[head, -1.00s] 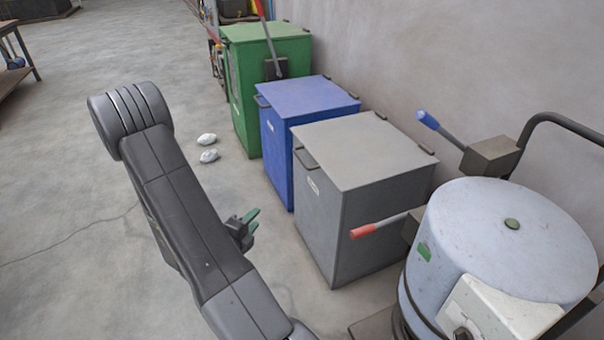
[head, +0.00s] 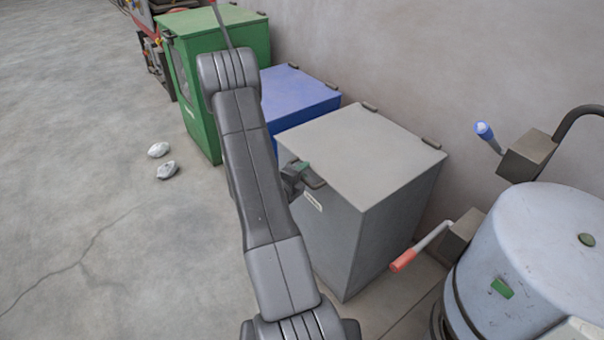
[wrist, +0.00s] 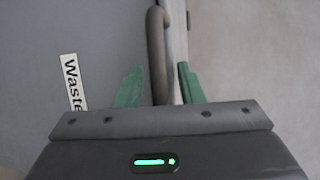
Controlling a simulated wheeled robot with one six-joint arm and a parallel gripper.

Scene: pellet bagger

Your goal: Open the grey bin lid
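The grey bin (head: 370,235) stands in the middle right of the head view, with its flat lid (head: 362,150) down. A dark bar handle (head: 314,182) sits at the lid's front edge, above a white label (head: 313,201). My gripper (head: 300,169) is at this handle, partly hidden by my arm. In the wrist view the two green fingers of my gripper (wrist: 160,84) are apart, with the handle (wrist: 157,50) between them. Gaps show on both sides of the handle. The label (wrist: 73,82) reads "Waste".
A blue bin (head: 295,95) and a green bin (head: 215,40) stand behind. A drum (head: 530,250) and levers with red (head: 403,261) and blue (head: 484,130) grips are at right. Two white lumps (head: 165,169) lie on the floor. Open floor is at left.

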